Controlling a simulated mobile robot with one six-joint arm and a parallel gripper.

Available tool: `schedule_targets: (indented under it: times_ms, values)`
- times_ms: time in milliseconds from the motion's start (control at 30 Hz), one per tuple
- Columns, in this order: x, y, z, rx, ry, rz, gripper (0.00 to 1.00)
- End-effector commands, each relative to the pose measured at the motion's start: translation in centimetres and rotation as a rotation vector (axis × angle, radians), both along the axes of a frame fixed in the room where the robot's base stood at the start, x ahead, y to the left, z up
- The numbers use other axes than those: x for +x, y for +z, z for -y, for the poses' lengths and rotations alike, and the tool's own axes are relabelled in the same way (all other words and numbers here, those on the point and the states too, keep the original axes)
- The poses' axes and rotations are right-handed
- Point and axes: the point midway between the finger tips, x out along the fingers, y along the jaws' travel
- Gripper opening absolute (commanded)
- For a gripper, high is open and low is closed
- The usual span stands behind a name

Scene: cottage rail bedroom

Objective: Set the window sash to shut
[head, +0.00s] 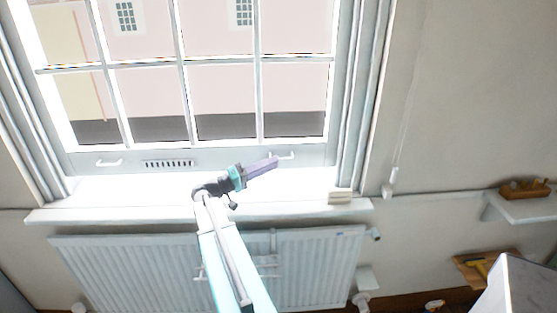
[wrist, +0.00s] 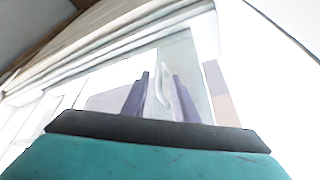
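The window sash (head: 225,156) is a white-framed multi-pane panel in the head view. The rail has a left lift handle (head: 110,162), a dark slotted vent and a right lift handle (head: 287,155). My gripper (head: 274,162), with purple fingers, is at the right handle and partly covers it. In the wrist view my two fingers (wrist: 160,98) stand apart, with a pale handle (wrist: 164,85) showing between them. I cannot tell whether they touch it.
The window sill (head: 120,205) juts out below the sash, with a small pale block (head: 340,197) at its right end. A radiator (head: 120,265) stands under it. A cord with a pull (head: 388,188) hangs at right, near a wall shelf (head: 520,210) bearing a brown item.

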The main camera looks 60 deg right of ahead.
Motion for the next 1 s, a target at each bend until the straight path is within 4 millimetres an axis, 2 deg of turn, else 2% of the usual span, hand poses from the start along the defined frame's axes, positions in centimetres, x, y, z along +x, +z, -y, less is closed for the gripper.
schedule_targets:
  times_ms: [300,767,933,1000]
  values:
    - [-2.1,0.9,3.2,0.000,-0.001,-0.001,0.26]
    - [-2.5,1.0,4.0,0.000,0.002,0.000,0.26]
    - [-2.5,1.0,3.9,0.000,0.002,0.000,0.01]
    - [-2.5,1.0,3.9,-0.001,0.002,-0.001,0.00]
